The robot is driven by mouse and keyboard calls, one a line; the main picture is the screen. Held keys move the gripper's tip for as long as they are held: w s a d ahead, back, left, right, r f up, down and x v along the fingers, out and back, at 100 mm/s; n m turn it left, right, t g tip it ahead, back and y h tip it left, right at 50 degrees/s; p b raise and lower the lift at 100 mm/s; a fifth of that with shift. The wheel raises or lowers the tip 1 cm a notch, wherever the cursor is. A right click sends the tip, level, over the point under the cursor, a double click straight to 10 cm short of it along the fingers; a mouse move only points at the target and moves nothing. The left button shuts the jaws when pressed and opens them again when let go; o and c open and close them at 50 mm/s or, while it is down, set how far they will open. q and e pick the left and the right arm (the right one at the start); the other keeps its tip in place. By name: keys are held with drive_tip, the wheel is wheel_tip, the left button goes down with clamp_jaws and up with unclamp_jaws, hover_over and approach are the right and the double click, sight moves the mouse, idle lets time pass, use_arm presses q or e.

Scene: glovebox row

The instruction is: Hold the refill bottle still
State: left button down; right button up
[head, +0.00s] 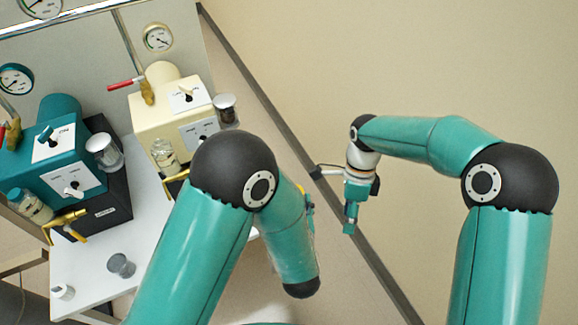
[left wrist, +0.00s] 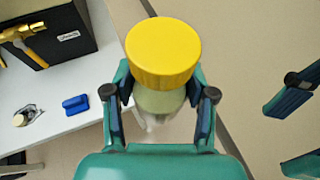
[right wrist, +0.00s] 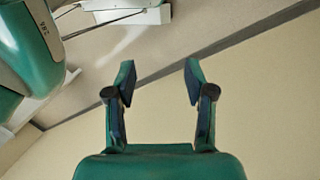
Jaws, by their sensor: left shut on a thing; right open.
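The refill bottle (left wrist: 160,100) has a broad yellow cap and a pale translucent body. My left gripper (left wrist: 161,113) is shut on it, one finger on each side just below the cap. The bottle's lower part is mostly hidden behind the gripper. In the head view my left arm covers nearly all of the bottle, leaving a sliver of yellow (head: 301,188). My right gripper (head: 333,199) is open and empty, to the right of the left arm and apart from the bottle. Its spread fingers also show in the right wrist view (right wrist: 160,80).
A white table (head: 90,268) at left carries a teal unit (head: 60,160) and a cream unit (head: 175,112) with brass valves and knobs. Open floor lies right of the table.

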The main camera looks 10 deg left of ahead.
drive_tip(key=a+r+n+t, duration=0.1)
drive_tip(key=a+r, duration=0.3)
drive_tip(key=w+a+r+n+t, duration=0.1)
drive_tip(key=a+r, duration=0.4)
drive_tip(key=a+r+t, duration=0.1)
drive_tip(key=a+r, duration=0.4)
drive_tip(key=shift+w+a+n+t, duration=0.1)
drive_tip(key=shift+w+n+t, duration=0.25)
drive_tip(key=shift+n+t, duration=0.05)
drive_tip(key=shift+s+a, duration=0.15)
drive_tip(key=shift+a, duration=0.05)
drive_tip(key=shift+f, duration=3.9)
